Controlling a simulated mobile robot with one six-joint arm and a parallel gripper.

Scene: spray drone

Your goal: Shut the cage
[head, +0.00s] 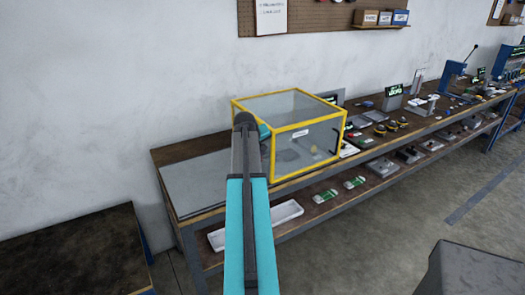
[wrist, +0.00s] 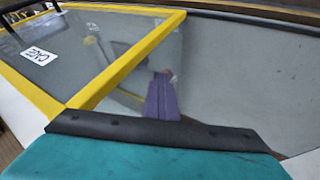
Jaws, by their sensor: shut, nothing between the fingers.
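The cage (head: 308,145) is a clear box with a yellow frame, standing on the bench. Its front panel has a white label and a black handle (head: 335,138) at the right. In the head view this panel looks roughly in line with the frame, but I cannot tell whether it is fully shut. My arm covers the cage's left front corner and hides most of my gripper. In the wrist view, my gripper (wrist: 155,130) is shut and empty, its dark edge close to a yellow frame corner; contact is unclear. The "CAGE" label (wrist: 39,56) shows at upper left.
The bench (head: 200,180) has a bare grey plate left of the cage. Parts and tools lie to the right. A white tray (head: 285,212) and green boards (head: 325,197) are on the lower shelf. A dark table (head: 75,255) stands at lower left.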

